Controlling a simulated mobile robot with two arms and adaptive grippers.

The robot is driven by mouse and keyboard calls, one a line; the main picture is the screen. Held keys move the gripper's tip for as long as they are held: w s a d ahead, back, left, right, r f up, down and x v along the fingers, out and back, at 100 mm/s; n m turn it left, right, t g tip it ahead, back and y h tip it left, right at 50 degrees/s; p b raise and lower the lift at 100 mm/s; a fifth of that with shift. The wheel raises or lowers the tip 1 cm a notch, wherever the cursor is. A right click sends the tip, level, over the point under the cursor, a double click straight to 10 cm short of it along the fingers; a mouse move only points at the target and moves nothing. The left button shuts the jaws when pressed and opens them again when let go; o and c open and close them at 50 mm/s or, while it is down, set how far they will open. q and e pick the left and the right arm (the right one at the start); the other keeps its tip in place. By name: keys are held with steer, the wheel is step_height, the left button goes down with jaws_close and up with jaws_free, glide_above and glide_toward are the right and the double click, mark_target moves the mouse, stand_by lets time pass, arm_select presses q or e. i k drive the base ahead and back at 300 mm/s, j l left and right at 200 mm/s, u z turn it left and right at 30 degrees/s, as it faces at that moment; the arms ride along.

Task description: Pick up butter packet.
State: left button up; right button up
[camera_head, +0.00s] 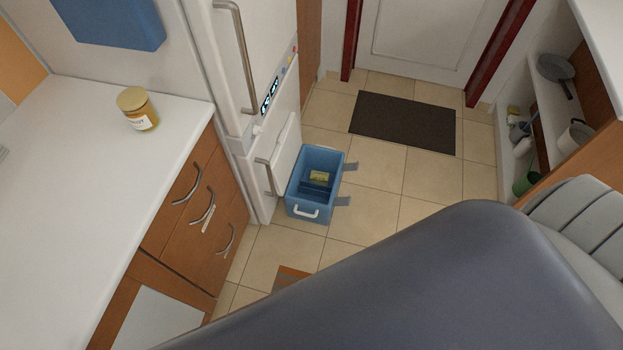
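A small yellow-green packet (319,178), which looks like the butter packet, lies inside an open blue box (308,206) on the tiled floor. Its label is too small to read. The box stands beside the fridge and has a white handle at the front. Two flat grey tabs stick out from its right side. Neither of my grippers shows in the head view. A large dark grey part of my own arm fills the lower right and hides the floor there.
A white panel (284,155) stands upright between box and fridge (243,60). A jar with a yellow lid (137,109) is on the left counter (60,190). A dark mat (403,122) lies by the door. Shelves (545,110) line the right. Tiles right of the box are clear.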

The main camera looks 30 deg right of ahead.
mark_target(321, 178)
steer(key=i+l+u, duration=0.1)
steer(key=l+u, duration=0.3)
steer(key=l, duration=0.15)
steer(key=l+u, duration=0.4)
steer(key=l, duration=0.15)
